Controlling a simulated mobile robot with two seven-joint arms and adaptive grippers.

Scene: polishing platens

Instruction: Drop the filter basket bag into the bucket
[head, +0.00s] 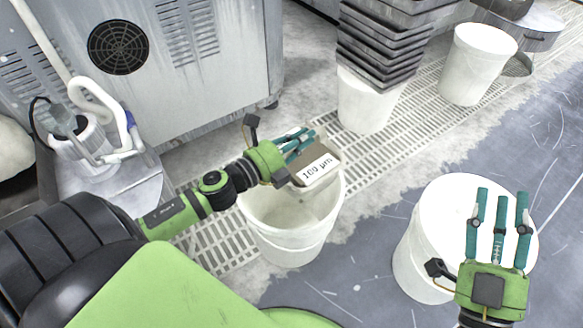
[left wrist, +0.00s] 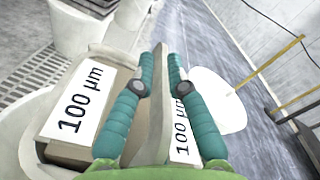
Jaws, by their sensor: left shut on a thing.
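The filter basket bag (head: 318,172) is a beige block with a white label reading "100 µm". My left gripper (head: 300,143) is shut on it and holds it over the open white bucket (head: 290,243), above the far right part of the rim. In the left wrist view, the bag (left wrist: 75,105) shows on both sides of the teal fingers (left wrist: 160,85), with part of the bucket's rim (left wrist: 28,140) at the left. The bag hides part of the bucket's opening. My right gripper (head: 499,215) is open and empty, above a lidded white bucket.
The lidded white bucket (head: 415,245) stands at the right. Stacked grey trays (head: 385,45) sit on another white bucket (head: 365,103) behind. A further white bucket (head: 477,65) stands at the back right. A grey machine cabinet (head: 200,90) and a pump with hoses (head: 90,135) are at the left.

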